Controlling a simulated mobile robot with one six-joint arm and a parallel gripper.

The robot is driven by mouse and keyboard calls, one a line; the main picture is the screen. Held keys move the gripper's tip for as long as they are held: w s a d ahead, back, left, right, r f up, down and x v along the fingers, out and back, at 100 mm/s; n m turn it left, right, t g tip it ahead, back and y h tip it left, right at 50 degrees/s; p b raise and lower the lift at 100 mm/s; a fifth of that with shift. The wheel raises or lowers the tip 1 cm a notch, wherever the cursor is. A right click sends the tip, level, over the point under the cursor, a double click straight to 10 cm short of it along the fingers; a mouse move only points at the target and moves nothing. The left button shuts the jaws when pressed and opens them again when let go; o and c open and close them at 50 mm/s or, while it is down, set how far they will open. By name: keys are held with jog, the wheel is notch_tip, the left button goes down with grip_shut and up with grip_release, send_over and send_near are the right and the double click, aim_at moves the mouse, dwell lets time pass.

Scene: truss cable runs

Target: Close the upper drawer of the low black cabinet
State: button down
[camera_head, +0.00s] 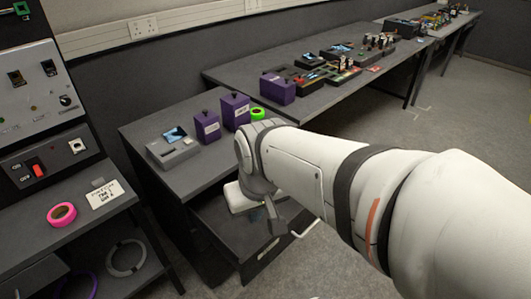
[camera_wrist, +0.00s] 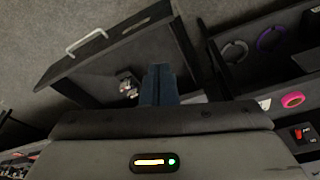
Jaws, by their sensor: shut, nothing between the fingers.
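The low black cabinet (camera_head: 165,172) stands at centre left in the head view. Its drawer (camera_head: 225,225) is pulled out, with a pale bar handle (camera_head: 306,228) and a small label on its front. In the wrist view the open drawer (camera_wrist: 95,75) lies at upper left, with its handle (camera_wrist: 86,42) at the far side. My gripper (camera_wrist: 158,70) is shut and empty, its dark fingers seen over the drawer's opening. In the head view my arm and wrist hide part of the drawer. I cannot tell whether the fingers touch it.
A small metallic object (camera_wrist: 128,86) lies inside the drawer. Purple boxes (camera_head: 207,126), a grey device (camera_head: 174,148) and a green tape roll (camera_head: 257,113) stand on the cabinet. At left, a shelf unit holds a pink tape roll (camera_head: 62,214). Open floor lies to the right.

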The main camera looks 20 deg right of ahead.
jog(key=w+d+f+m+t+y+p, duration=0.1)
jog(key=w+d+f+m+y, duration=0.25)
jog(key=d+f+m, duration=0.4)
jog(key=w+d+f+m+t+y+p, duration=0.1)
jog(key=w+d+f+m+y, duration=0.3)
jog(key=m, duration=0.7)
jog(key=s+d+f+m+t+h+p, duration=0.1)
jog(key=s+d+f+m+t+h, duration=0.1)
jog(key=d+f+m, duration=0.6)
jog(key=s+d+f+m+t+h, duration=0.1)
jog(key=d+f+m+t+h, duration=0.1)
jog(key=d+f+m, duration=0.5)
jog(key=shift+n, duration=0.85)
jog(key=w+f, duration=0.1)
jog(key=w, duration=0.1)
jog(key=w+f, duration=0.1)
jog(key=w, duration=0.1)
jog(key=w+f, duration=0.2)
jog(key=shift+w+f+p, duration=0.1)
jog(key=shift+w+p, duration=0.2)
jog(key=shift+w, duration=0.05)
jog(key=shift+w, duration=0.1)
